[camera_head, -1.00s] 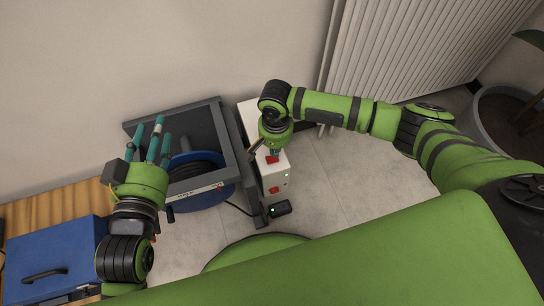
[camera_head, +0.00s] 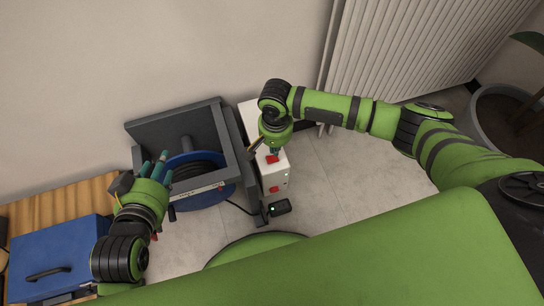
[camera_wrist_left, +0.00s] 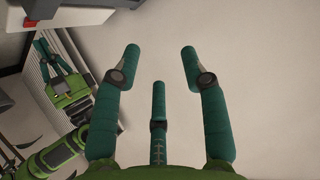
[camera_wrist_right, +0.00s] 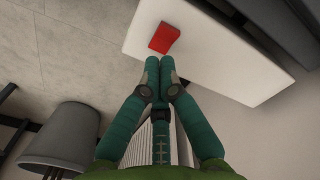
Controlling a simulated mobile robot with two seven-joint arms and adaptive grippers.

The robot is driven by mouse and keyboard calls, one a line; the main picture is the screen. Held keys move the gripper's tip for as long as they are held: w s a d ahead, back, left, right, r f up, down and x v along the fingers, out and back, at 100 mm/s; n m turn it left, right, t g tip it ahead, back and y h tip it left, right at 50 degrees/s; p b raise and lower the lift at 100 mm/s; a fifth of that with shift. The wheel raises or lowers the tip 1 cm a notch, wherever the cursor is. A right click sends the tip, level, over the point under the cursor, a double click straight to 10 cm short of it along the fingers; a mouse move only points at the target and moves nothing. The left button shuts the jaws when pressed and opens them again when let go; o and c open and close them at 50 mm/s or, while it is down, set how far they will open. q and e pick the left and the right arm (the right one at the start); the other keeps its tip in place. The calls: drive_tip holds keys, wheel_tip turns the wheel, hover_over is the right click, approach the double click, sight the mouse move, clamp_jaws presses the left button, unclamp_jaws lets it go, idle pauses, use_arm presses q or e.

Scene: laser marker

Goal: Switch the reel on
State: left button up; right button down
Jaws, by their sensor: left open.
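The reel is a blue drum (camera_head: 203,199) with dark cable in a grey frame (camera_head: 226,130). To its right stands a white box (camera_head: 273,179) with a red switch (camera_head: 272,159) on top and a red part (camera_head: 275,189) on its front. My right gripper (camera_head: 273,151) is above the box. In the right wrist view its fingertips (camera_wrist_right: 160,62) are together, with nothing between them, just short of the red switch (camera_wrist_right: 164,38); contact cannot be told. My left gripper (camera_head: 160,164) is at the left of the reel frame; its fingers (camera_wrist_left: 160,65) are spread and empty.
A blue toolbox (camera_head: 52,258) sits on a wooden surface (camera_head: 72,203) at the left. A radiator (camera_head: 415,45) and a plant pot (camera_head: 500,115) are at the right.

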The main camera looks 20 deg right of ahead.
sight(275, 158)
drive_tip(key=shift+r+p, duration=0.3)
drive_tip(key=shift+p, duration=0.05)
drive_tip(key=shift+r+p, duration=0.4)
drive_tip(key=shift+p, duration=0.15)
drive_tip(key=shift+r+p, duration=0.55)
drive_tip(key=shift+p, duration=0.2)
use_arm(q)
drive_tip(key=s+a+f+g+y, duration=0.1)
drive_tip(key=s+a+f+g, duration=0.1)
drive_tip(key=s+f+g, duration=0.2)
drive_tip(key=s+a+f+n+g+y+p, duration=0.1)
drive_tip(key=s+a+f+g, duration=0.2)
drive_tip(key=s+f, duration=0.4)
drive_tip(key=shift+f+g, duration=0.8)
drive_tip(key=shift+f, duration=0.9)
use_arm(e)
drive_tip(key=shift+r, duration=0.5)
